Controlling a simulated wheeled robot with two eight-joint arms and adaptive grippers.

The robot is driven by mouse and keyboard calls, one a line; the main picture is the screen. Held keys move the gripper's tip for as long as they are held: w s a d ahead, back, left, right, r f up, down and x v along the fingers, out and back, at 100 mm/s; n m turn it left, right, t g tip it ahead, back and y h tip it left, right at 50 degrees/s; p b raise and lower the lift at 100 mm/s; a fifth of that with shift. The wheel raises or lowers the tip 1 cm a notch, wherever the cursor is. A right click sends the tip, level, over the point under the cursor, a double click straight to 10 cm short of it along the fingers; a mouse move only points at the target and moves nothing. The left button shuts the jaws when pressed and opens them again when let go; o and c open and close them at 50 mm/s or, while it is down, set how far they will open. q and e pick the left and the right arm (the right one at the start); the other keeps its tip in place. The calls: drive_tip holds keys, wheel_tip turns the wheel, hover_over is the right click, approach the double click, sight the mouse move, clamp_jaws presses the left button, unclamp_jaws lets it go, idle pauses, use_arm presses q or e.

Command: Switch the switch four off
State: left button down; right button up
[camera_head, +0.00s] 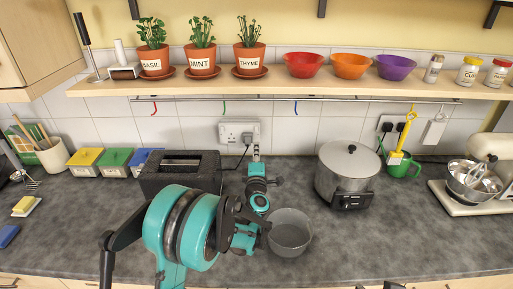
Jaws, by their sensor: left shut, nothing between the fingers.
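A white double wall socket (232,131) with switches is on the tiled wall behind the counter, with a dark plug and cable at its right side. A second socket (384,122) with dark plugs is on the wall to the right, behind the pot. I cannot tell which switch is number four, and switch positions are too small to read. My left gripper (257,149) is shut and empty, pointing up just below and right of the first socket's plug. Whether it touches the socket or cable cannot be told. My right gripper is not in view.
A dark toaster (180,172) stands left of my gripper, and a grey bowl (290,232) is close to my arm on the right. A silver cooker (349,170) stands further right. A shelf (215,84) with herb pots and bowls overhangs the socket. The front counter is mostly clear.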

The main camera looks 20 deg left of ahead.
use_arm(q)
drive_tip(key=shift+r, duration=0.1)
drive_tip(key=s+d+r+m+g+h, duration=0.3)
drive_tip(key=s+d+r+m+h, duration=0.2)
drive_tip(key=s+d+m+h, duration=0.55)
drive_tip(key=s+a+f+m+g+y, duration=0.2)
drive_tip(key=s+a+f+m+g, duration=0.1)
drive_tip(key=s, duration=1)
drive_tip(key=s+a+f+m+g+y, duration=0.3)
drive_tip(key=s+f+m+g, duration=0.2)
drive_tip(key=s+f, duration=0.5)
drive_tip(key=s+m, duration=0.2)
drive_tip(key=s, duration=0.2)
drive_tip(key=shift+s+a+m+g, duration=0.2)
drive_tip(key=shift+m+g, duration=0.1)
drive_tip(key=shift+m, duration=0.05)
